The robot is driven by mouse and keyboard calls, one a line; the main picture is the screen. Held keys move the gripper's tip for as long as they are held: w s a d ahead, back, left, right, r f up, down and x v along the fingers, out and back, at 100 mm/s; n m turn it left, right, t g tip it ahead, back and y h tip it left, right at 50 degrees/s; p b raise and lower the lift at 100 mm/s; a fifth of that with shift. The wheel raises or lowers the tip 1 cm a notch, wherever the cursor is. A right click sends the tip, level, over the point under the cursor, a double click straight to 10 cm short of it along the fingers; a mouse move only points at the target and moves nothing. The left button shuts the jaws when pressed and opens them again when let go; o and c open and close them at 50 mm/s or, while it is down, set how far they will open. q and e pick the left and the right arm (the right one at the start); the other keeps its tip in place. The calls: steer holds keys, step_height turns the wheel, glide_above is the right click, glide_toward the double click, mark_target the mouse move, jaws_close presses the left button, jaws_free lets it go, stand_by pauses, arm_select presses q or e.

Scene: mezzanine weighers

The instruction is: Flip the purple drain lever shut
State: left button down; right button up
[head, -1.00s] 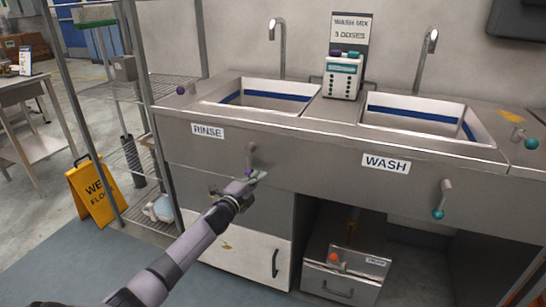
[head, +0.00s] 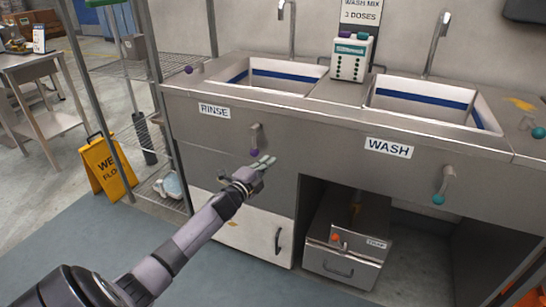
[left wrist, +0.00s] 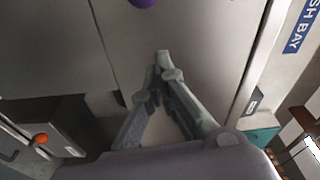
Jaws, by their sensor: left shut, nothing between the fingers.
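The purple drain lever (head: 255,141) is on the front panel under the RINSE sign (head: 214,111). Its grey arm hangs down, with the purple knob at the lower end. My left gripper (head: 268,162) is shut and empty, just below and to the right of the knob. In the head view they look close, but I cannot tell whether they touch. In the left wrist view the shut fingertips (left wrist: 162,60) show a gap from the purple knob (left wrist: 143,2), which is cut off at the top edge. My right gripper is not in view.
A teal-knobbed lever (head: 442,187) hangs under the WASH sign (head: 389,148). Another purple knob (head: 188,70) sits at the counter's left end. A trap box (head: 347,241) stands in the open bay below. A yellow wet-floor sign (head: 107,168) stands at left.

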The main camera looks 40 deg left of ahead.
arm_select(q)
steer(key=s, duration=0.6)
steer(key=shift+d, duration=0.3)
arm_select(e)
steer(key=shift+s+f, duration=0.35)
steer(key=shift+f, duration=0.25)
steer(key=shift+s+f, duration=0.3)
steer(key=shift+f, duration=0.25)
arm_select(q)
steer(key=shift+s+f, duration=0.1)
steer(key=shift+f, duration=0.05)
